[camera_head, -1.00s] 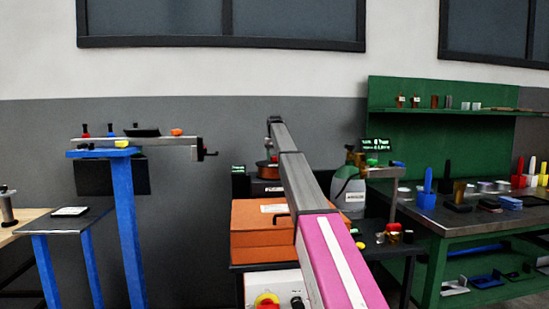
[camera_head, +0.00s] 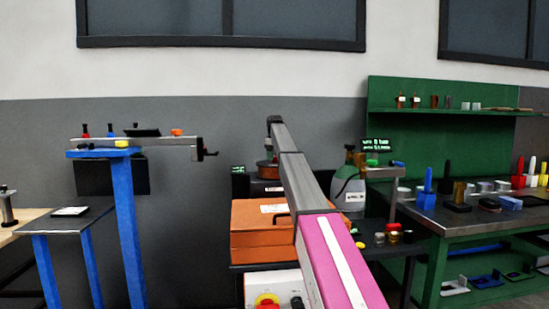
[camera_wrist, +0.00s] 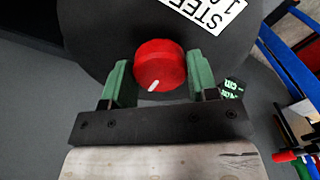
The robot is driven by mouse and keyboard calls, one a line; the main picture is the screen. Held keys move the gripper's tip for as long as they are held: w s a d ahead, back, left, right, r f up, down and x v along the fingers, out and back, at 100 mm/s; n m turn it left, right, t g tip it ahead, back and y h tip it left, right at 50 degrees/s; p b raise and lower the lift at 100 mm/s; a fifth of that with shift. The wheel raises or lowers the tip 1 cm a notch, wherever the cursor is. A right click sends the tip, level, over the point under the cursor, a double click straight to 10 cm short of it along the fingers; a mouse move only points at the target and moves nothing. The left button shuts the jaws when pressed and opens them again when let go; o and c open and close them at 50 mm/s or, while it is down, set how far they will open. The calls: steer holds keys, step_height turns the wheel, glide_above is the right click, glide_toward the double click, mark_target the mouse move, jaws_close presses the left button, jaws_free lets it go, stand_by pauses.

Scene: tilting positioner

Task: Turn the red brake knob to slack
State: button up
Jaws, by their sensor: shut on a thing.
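The red brake knob (camera_wrist: 160,65) is round with a white pointer line on its face. In the wrist view it sits in front of a dark round disc (camera_wrist: 98,45), and the white line points down and slightly left. My gripper (camera_wrist: 158,80) has its two green fingers on either side of the knob, shut on it. In the head view my arm hides the knob and the fingers.
A white label with black print (camera_wrist: 208,10) is on the disc. An orange case (camera_head: 262,240) stands below my arm. A grey-green cylinder (camera_head: 347,190) stands to the right. A blue positioner stand (camera_head: 127,220) is at left, a green workbench (camera_head: 440,130) at right.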

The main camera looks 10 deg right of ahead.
stand_by(0.3)
steer(key=o, duration=0.9)
steer(key=shift+o, duration=0.2)
steer(key=shift+r, duration=0.15)
step_height(320, 180, up, 11)
steer(key=shift+f, duration=0.2)
steer(key=shift+s, duration=0.1)
